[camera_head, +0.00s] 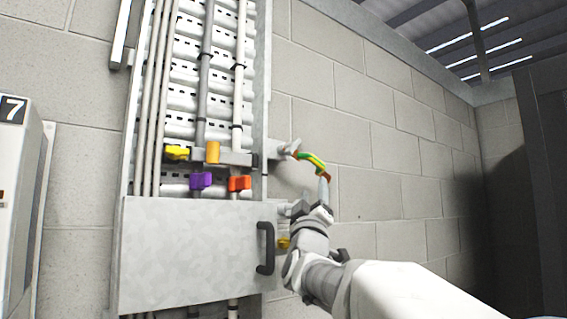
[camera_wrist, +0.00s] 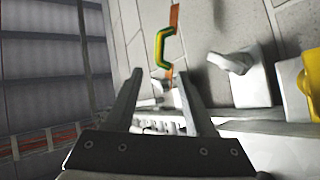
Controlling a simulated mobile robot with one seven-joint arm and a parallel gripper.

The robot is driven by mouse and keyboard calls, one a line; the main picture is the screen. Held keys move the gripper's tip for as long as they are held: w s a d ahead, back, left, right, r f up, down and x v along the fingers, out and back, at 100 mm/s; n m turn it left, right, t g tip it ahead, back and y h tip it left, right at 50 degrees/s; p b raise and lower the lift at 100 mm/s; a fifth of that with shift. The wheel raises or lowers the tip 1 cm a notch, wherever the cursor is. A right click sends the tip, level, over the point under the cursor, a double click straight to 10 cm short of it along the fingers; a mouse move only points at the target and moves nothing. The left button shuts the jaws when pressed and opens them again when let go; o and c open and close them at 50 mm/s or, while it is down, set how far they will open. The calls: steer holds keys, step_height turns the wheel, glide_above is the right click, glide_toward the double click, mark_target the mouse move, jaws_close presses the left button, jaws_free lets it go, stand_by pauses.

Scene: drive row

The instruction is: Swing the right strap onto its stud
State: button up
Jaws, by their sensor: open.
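The green-and-yellow strap (camera_head: 314,159) with copper ends stands out in an arch from a pale grey fitting (camera_head: 289,149) at the right edge of the duct. It also shows in the wrist view (camera_wrist: 161,46), beyond the fingers. My gripper (camera_head: 324,186) is just below the strap's copper end in the head view. In the wrist view my gripper (camera_wrist: 159,75) is open, with a bit of copper showing between its fingertips. I cannot tell whether they touch it. I cannot make out the stud for certain.
A grey cover (camera_head: 180,250) with a black handle (camera_head: 265,248) is left of my arm. Yellow (camera_head: 178,152), orange (camera_head: 213,152), purple (camera_head: 200,181) and red-orange (camera_head: 239,183) parts sit above it. The block wall (camera_head: 400,165) is bare on the right.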

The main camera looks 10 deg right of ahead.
mark_target(313, 163)
steer(key=p+x, duration=0.9)
steer(key=x, duration=0.9)
steer(key=shift+f, duration=0.1)
jaws_close()
stand_by(1.1)
